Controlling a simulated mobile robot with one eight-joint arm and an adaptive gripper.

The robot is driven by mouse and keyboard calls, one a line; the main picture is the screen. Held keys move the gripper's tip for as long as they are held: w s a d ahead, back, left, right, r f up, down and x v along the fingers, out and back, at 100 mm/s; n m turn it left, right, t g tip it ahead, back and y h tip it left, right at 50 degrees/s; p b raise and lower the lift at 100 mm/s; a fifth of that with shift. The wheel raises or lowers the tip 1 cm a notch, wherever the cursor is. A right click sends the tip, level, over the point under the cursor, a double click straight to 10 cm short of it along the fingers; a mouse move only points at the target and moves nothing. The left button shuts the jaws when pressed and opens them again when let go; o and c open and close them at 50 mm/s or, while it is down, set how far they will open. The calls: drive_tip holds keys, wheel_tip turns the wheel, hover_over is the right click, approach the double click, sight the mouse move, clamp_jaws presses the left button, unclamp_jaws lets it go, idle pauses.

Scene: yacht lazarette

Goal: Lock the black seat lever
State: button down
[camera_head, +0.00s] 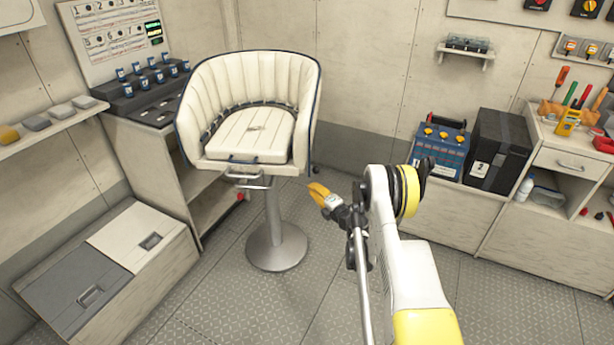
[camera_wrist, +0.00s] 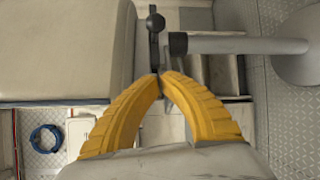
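The white padded seat (camera_head: 250,130) stands on a grey pedestal (camera_head: 275,235). In the head view, a small dark knob (camera_head: 314,169) shows at the seat's right side. In the wrist view, a black lever (camera_wrist: 155,24) with a rounded end runs along the seat's edge. Its lower part passes behind my fingertips. My gripper (camera_head: 317,190) is right of the seat, just below the dark knob. Its yellow fingers (camera_wrist: 160,76) meet at the tips or nearly so. I cannot tell whether they touch the lever, and I see nothing clearly held between them.
A black-ended cylinder (camera_wrist: 178,43) sits beside the lever in the wrist view. A grey-and-white locker (camera_head: 110,262) stands front left. A blue box (camera_head: 440,145) and black case (camera_head: 498,150) are on the right-hand bench. The floor between is clear.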

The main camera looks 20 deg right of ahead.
drive_tip(key=w+a+f+b, duration=0.1)
drive_tip(key=w+b, duration=0.3)
drive_tip(key=w, duration=0.6)
drive_tip(key=d, duration=0.2)
drive_tip(key=s+d+r, duration=0.1)
drive_tip(key=shift+d+r, duration=0.1)
drive_tip(key=shift+d, duration=0.15)
